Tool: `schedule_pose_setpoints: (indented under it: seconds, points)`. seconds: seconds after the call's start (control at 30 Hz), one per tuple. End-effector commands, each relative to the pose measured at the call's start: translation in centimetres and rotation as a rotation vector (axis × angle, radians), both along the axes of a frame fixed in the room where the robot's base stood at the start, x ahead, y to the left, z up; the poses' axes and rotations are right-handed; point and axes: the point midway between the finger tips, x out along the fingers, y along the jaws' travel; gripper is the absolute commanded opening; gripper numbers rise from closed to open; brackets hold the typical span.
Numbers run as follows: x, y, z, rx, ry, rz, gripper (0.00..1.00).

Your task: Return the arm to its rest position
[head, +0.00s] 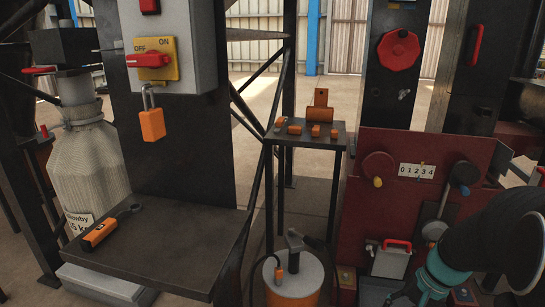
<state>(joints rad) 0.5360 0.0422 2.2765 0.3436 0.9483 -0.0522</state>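My arm (485,238), dark with teal joint rings, reaches in at the lower right of the head view. It is in front of the dark red machine panel (365,215). The arm's end runs toward the bottom edge of the picture, and my gripper's fingers cannot be made out there. Whether it holds anything is not shown.
A dark shelf (165,250) holds an orange-handled tool (100,233). An orange padlock (152,125) hangs below the red switch (148,60). A small stand (310,140) carries orange pieces. A drum (295,275) stands below. A pale sack (90,165) hangs at left.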

Motion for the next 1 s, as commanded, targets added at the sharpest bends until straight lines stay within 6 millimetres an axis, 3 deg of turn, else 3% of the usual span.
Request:
schedule_pose_setpoints:
  seconds: [0.03,0.4,0.8,1.0]
  points:
    - [-0.7,0.8,1.6,-0.045,-0.017,0.043,0.56]
    - [-5.4,5.0,9.4,-0.328,-0.164,0.332,0.56]
    - [-8.9,10.6,17.7,-0.462,-0.439,0.55,0.56]
    - [-9.4,12.0,19.6,-0.468,-0.507,0.593,0.56]
